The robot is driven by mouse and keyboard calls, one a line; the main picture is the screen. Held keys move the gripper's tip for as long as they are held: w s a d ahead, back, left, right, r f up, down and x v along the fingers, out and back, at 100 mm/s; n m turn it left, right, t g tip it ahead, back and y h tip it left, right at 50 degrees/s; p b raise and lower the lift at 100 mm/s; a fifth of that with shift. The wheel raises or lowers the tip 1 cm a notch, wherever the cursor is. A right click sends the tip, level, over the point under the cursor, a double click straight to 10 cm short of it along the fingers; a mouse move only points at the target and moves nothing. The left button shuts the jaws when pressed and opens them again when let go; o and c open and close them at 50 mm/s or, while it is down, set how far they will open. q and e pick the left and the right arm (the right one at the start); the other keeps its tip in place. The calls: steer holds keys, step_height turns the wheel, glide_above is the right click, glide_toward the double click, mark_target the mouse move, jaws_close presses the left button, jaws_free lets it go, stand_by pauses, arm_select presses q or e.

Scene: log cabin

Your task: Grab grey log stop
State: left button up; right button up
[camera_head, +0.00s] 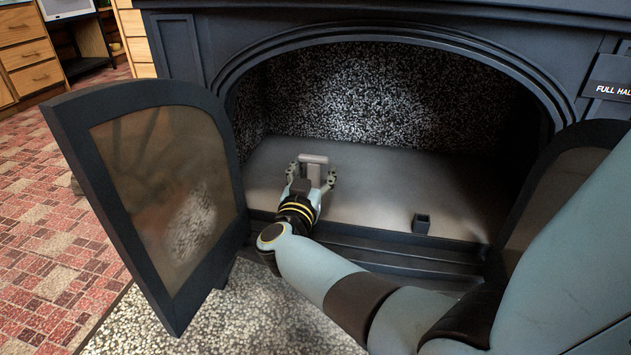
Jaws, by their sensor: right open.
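The grey log stop (314,159) is a small light-grey T-shaped piece on the floor of the dark fireplace, left of its middle. My right gripper (312,172) reaches in through the fireplace opening. Its fingers are open, one on each side of the log stop. I cannot tell whether they touch it. The lower part of the log stop is partly hidden by the gripper. My left gripper is not in view.
The left glass door (165,190) stands open beside my right forearm. The right door (560,185) is partly behind my arm. A small dark block (421,223) sits near the fireplace's front edge. The fireplace floor (400,185) is otherwise clear.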

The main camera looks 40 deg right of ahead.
steer(key=shift+r, duration=0.1)
jaws_close()
stand_by(0.3)
stand_by(0.4)
